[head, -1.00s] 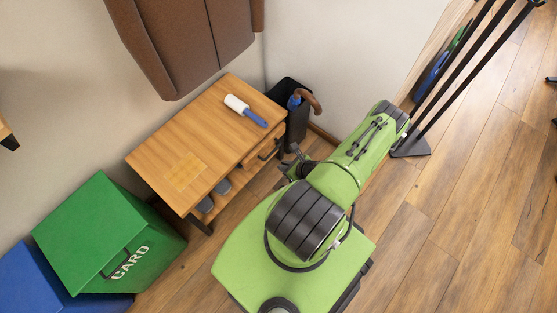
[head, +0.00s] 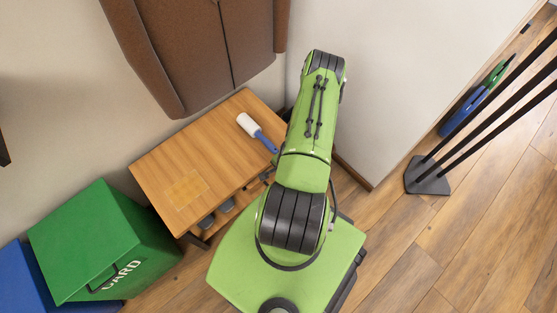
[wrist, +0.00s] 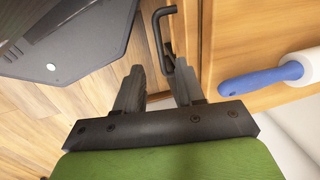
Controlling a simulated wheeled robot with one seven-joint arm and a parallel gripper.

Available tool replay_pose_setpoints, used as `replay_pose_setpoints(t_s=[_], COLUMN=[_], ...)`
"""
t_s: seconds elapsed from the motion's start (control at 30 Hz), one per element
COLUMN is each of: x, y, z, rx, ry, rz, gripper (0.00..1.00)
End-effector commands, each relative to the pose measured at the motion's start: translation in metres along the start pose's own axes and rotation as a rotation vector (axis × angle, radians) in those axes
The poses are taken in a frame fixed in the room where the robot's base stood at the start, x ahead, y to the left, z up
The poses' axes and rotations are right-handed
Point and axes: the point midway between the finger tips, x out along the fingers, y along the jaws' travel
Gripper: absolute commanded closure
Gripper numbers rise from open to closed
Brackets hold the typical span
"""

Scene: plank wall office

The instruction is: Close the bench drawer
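The wooden bench (head: 160,165) stands against the wall in the head view. Its drawer front, with a black bar handle (wrist: 166,38), shows in the wrist view just ahead of my fingers. How far the drawer stands out from the bench I cannot tell. My gripper (wrist: 157,80) is open and empty, its two dark fingers apart, with the handle near the gap between them. I cannot tell whether a finger touches the handle. In the head view my arm hides most of the gripper and drawer.
A lint roller (head: 257,132) with a blue handle lies on the bench top, near the front edge; it also shows in the wrist view (wrist: 262,80). A green card bin (head: 95,240) and a blue bin (head: 25,280) stand left. A brown cabinet (head: 195,50) hangs above.

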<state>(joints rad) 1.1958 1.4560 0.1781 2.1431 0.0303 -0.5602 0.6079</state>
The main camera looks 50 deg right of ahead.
Motion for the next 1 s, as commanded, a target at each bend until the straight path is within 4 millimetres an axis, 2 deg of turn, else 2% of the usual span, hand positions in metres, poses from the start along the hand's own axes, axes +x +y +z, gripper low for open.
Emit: replay_pose_setpoints(t_s=[0.03,0.1,0.3,0.43,0.67,0.9,1.0], x=[0.019,0.036,0.073,0.081,0.08,0.08,0.08], y=[0.001,0.002,0.001,0.001,0.0,0.0,0.0], z=[0.001,0.001,0.0,0.0,0.0,0.0,0.0], rx=[0.001,0.002,0.003,0.003,0.003,0.003,0.003], ry=[-0.002,-0.001,-0.001,-0.001,0.0,0.0,0.0], rz=[0.0,0.001,0.001,0.0,0.0,0.0,0.0], gripper=[0.62,0.62,0.62,0.62,0.62,0.97,1.0])
